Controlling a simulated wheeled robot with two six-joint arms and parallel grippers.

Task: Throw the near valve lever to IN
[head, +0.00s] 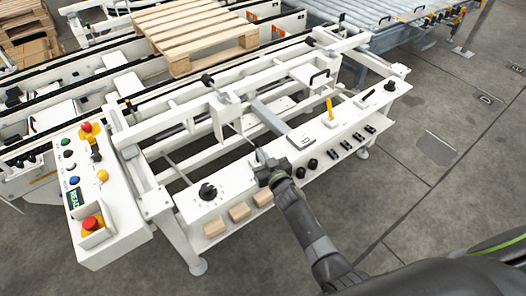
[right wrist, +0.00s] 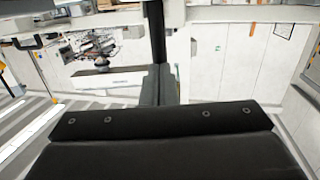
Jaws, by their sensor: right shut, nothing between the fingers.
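The white control rail runs across the head view. A yellow lever (head: 329,108) stands upright on a pale plate (head: 329,119) on its right part, and a black lever (head: 368,95) lies slanted to the right of that. I cannot tell which is the near valve lever, nor read any IN mark. My right gripper (head: 262,160) is shut and empty over the rail, left of the yellow lever and apart from it. The right wrist view shows a dark upright piece (right wrist: 155,45) beyond my gripper body; whether it is a finger or a lever is unclear. My left gripper is out of view.
A black rotary knob (head: 208,191) sits on the rail's left part, above several wooden blocks (head: 239,211). A button box (head: 92,190) with red stops stands at left. A wooden pallet (head: 195,35) lies behind.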

